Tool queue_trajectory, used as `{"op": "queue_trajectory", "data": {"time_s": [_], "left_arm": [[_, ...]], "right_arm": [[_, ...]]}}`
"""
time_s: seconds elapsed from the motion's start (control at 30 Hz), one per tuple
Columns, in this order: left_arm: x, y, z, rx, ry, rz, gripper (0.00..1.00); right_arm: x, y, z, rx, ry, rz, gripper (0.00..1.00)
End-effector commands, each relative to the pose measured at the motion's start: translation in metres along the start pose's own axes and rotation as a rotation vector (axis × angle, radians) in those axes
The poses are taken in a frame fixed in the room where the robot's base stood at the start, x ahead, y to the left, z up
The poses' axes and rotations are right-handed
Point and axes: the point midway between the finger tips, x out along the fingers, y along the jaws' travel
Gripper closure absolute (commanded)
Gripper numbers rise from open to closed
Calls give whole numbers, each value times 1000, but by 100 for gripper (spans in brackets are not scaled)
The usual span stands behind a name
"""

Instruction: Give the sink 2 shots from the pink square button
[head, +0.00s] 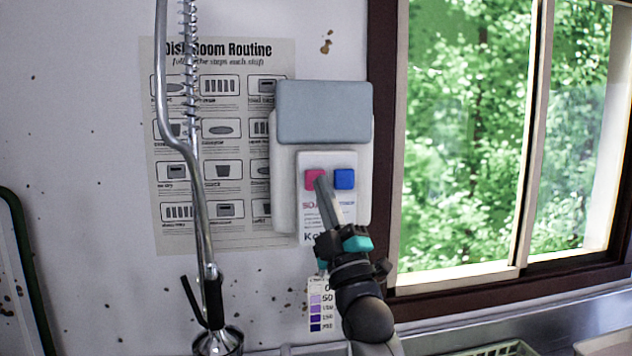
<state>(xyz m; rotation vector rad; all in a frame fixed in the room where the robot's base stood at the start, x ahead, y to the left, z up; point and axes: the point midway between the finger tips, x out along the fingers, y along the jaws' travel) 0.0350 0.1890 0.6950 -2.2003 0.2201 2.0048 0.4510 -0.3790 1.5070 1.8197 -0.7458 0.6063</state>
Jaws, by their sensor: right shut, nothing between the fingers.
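The pink square button (313,179) is on the front of a white wall dispenser (283,195) with a grey-blue top cover. A blue square button (345,179) sits just to its right. My right gripper (321,182) is shut and empty, and its fingertips are at the pink button, overlapping its right part. I cannot tell whether they touch or press it. The sink itself is not clearly seen; only a metal edge (545,325) shows at the lower right. My left gripper is not in view.
A spring-hose tap (197,200) stands left of the dispenser, in front of a wall poster (225,235). A colour chart (316,310) hangs below the dispenser. A window (470,140) is at right. A green rack (495,350) shows at the bottom edge.

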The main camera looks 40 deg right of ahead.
Motion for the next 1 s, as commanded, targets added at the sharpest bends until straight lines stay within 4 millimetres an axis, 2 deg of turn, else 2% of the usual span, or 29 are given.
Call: {"op": "queue_trajectory", "data": {"time_s": [1.0], "left_arm": [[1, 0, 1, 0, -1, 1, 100]], "right_arm": [[8, -6, 6, 0, 0, 0, 100]]}}
